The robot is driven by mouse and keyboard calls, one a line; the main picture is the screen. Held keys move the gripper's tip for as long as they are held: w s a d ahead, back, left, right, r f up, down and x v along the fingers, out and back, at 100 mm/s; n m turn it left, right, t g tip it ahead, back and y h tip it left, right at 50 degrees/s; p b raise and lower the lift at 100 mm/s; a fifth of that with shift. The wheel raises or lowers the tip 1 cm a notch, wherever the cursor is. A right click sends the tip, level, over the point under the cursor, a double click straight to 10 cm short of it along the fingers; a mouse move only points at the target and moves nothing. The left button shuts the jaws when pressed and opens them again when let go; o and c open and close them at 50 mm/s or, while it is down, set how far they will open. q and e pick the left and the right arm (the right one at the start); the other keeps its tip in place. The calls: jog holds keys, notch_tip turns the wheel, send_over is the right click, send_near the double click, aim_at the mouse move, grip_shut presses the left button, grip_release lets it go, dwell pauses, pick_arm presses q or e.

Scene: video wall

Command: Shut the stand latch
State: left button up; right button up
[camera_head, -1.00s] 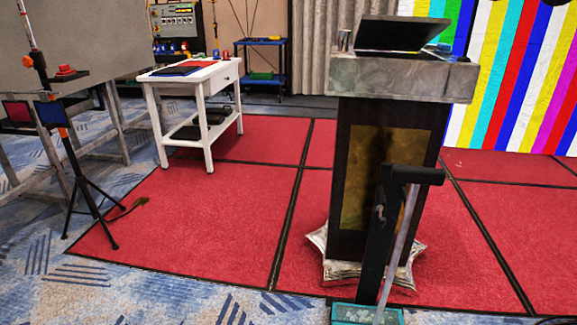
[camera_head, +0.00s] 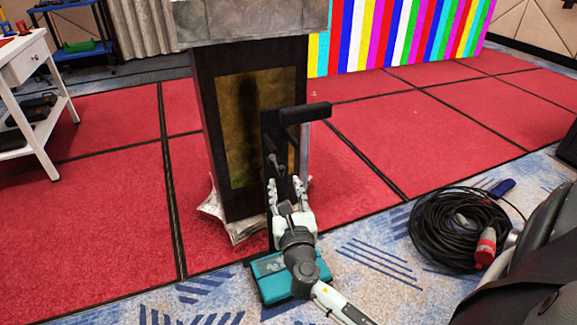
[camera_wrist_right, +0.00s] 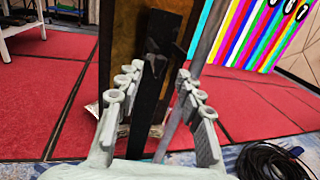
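The stand is a black upright post (camera_head: 269,140) with a short black crossbar on top and a teal base (camera_head: 275,285). A small dark latch (camera_head: 280,166) sits on the post below the crossbar. It also shows in the right wrist view (camera_wrist_right: 154,62); whether it stands open or shut is hard to tell. My right gripper (camera_head: 287,184) is open and empty, just below and in front of the latch. In the wrist view its two fingers (camera_wrist_right: 157,76) are spread, with the post and latch showing between them. My left gripper is not in view.
A dark lectern (camera_head: 208,120) with a stone-like top stands right behind the stand. A coiled black cable (camera_head: 455,228) with a red connector (camera_head: 486,246) lies on the floor to the right. A white table (camera_head: 35,95) stands at the left. Red carpet lies around the lectern.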

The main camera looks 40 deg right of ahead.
aim_at(282, 170)
jog(key=x, duration=0.7)
jog(key=shift+w+d+r, duration=0.1)
jog(key=shift+w+d, duration=0.05)
jog(key=shift+w, duration=0.1)
jog(key=shift+c, duration=0.5)
grip_shut()
